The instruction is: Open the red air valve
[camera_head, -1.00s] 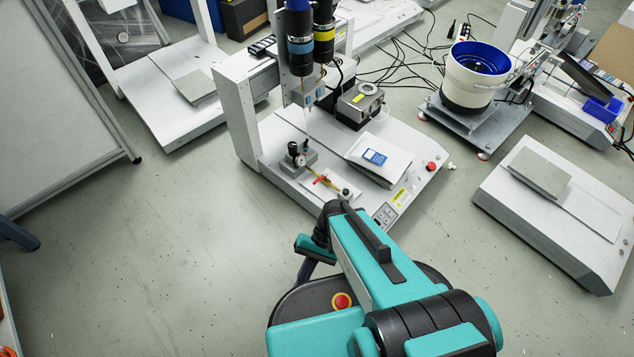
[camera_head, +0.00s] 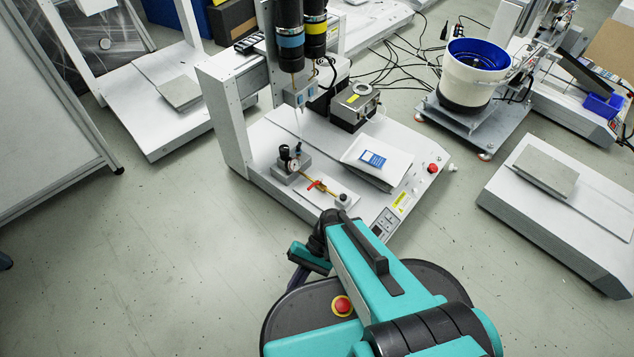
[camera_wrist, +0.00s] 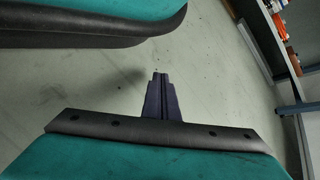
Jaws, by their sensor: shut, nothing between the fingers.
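The red air valve (camera_head: 315,185) is a small red lever on a brass line, on the front part of the gantry machine's white base in the head view. A pressure gauge sits at the line's left end and a dark-topped fitting at its right end. My gripper (camera_wrist: 160,76) shows in the wrist view with its dark fingers together, shut and empty, above bare floor. In the head view my folded arm is in front of the machine, and the fingertips are hard to make out there. The gripper is apart from the valve. The valve is not in the wrist view.
The gantry screwdriver (camera_head: 290,70) stands over the base. A white packet with a blue label (camera_head: 376,162) lies right of the valve. A red button (camera_head: 433,168) is at the base's right corner. The floor at left is clear.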

